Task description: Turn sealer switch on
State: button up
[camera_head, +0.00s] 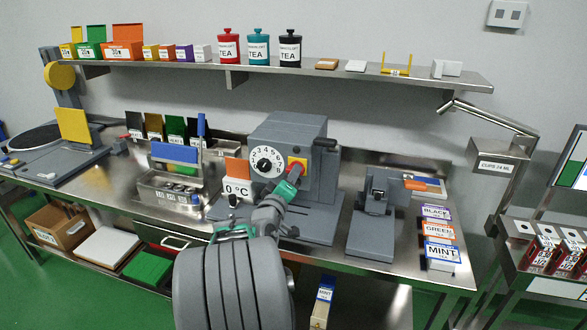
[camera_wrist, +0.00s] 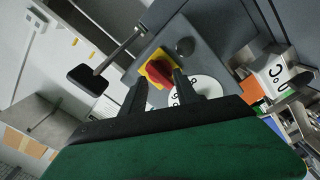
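The sealer (camera_head: 315,150) is a grey machine on the steel bench, with a white numbered dial (camera_head: 266,161) and a display reading 0 °C (camera_head: 237,188). Its switch (camera_head: 297,163) is a red knob on a yellow plate, right of the dial. My gripper (camera_head: 290,185) is just in front of the switch and partly hides it. In the wrist view, the dark fingers of my gripper (camera_wrist: 160,77) are apart, with the red switch (camera_wrist: 158,92) showing between them. I cannot tell whether they touch the knob.
A black-ended lever (camera_head: 325,144) sticks out at the sealer's upper right. A steel holder (camera_head: 170,190) is on the left. A shelf (camera_head: 270,69) with tea tins runs above.

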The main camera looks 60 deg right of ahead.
jog(key=shift+w+d, duration=0.15)
jog(key=shift+d, duration=0.6)
jog(key=shift+w+d, duration=0.1)
jog(key=shift+d, duration=0.65)
jog(key=shift+c, duration=0.4)
grip_shut()
